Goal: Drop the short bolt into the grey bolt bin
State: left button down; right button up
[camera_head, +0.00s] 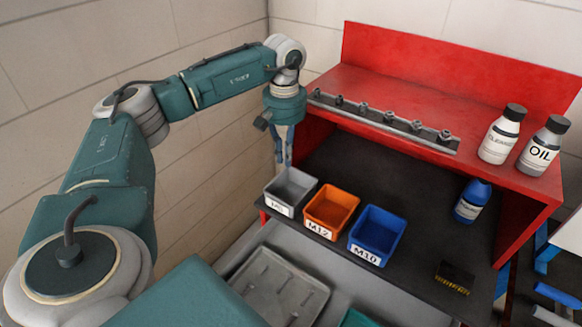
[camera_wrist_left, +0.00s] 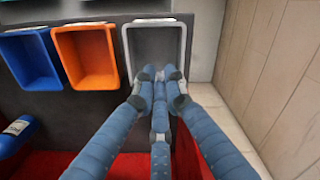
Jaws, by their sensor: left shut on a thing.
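The grey bolt bin (camera_head: 291,187) stands at the left end of a row of bins on the dark lower shelf. It has a white label on its front. In the left wrist view the grey bin (camera_wrist_left: 154,40) lies just beyond my fingertips and its visible inside looks empty. My left gripper (camera_head: 284,162) points down above the back of the grey bin. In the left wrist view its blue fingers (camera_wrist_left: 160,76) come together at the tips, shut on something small. The short bolt itself is hidden between the fingertips. My right gripper is in neither view.
An orange bin (camera_head: 331,207) marked M12 and a blue bin (camera_head: 377,234) marked M10 stand beside the grey one. A red shelf (camera_head: 380,90) with a rail and two bottles rises behind. A grey tray (camera_head: 268,285) lies in front. The wall is close at left.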

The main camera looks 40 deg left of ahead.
pick_arm(q)
notch_tip(320, 180, down, 3)
jog(key=shift+f+b, duration=0.15)
jog(key=shift+b, duration=0.75)
jog(key=c, duration=1.7)
grip_release()
jog(key=shift+r, duration=0.2)
notch_tip(320, 180, up, 12)
jog(key=shift+f, duration=0.1)
